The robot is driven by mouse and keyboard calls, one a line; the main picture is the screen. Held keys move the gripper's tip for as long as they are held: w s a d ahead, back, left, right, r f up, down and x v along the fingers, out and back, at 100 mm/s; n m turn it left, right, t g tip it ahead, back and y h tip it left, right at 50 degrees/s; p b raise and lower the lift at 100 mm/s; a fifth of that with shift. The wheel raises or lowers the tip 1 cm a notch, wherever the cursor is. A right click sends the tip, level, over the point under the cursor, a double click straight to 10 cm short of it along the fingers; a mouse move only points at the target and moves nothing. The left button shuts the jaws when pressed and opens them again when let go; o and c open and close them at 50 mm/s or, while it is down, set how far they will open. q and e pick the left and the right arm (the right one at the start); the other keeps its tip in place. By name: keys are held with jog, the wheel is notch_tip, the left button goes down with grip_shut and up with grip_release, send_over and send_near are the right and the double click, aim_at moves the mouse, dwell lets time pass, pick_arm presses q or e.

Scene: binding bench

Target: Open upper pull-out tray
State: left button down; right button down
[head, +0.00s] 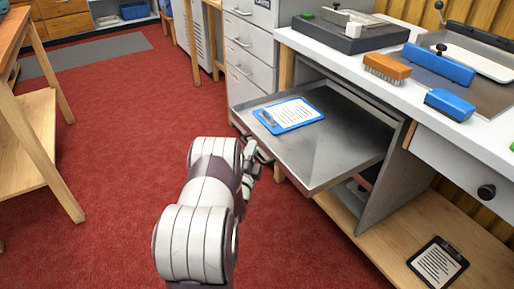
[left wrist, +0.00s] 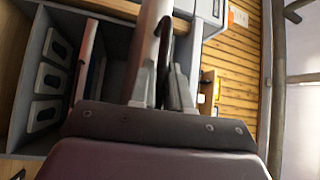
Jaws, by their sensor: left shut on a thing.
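The upper pull-out tray (head: 340,150) is a grey metal tray. It stands well out from under the white bench top, over the red floor. A blue clipboard (head: 290,114) with a printed sheet lies on it near the far left corner. My left gripper (head: 256,160) is at the tray's front edge and shut on its dark handle; my own arm partly hides the grip. In the left wrist view the fingers (left wrist: 162,88) close around the dark handle (left wrist: 168,45). My right gripper is in neither view.
The bench top (head: 480,135) carries an orange brush (head: 387,69), blue blocks and a press-like tool. A lower shelf (head: 380,245) holds a dark clipboard (head: 437,264). A grey drawer cabinet (head: 250,60) stands behind the tray. Red floor is open to the left.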

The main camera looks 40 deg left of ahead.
pick_arm(q)
jog(key=c, duration=1.2)
grip_release()
jog(key=p+v, duration=0.4)
jog(key=v, duration=0.8)
jog(key=shift+s+d, duration=0.2)
jog(key=shift+s, duration=0.1)
jog(key=shift+f, duration=0.15)
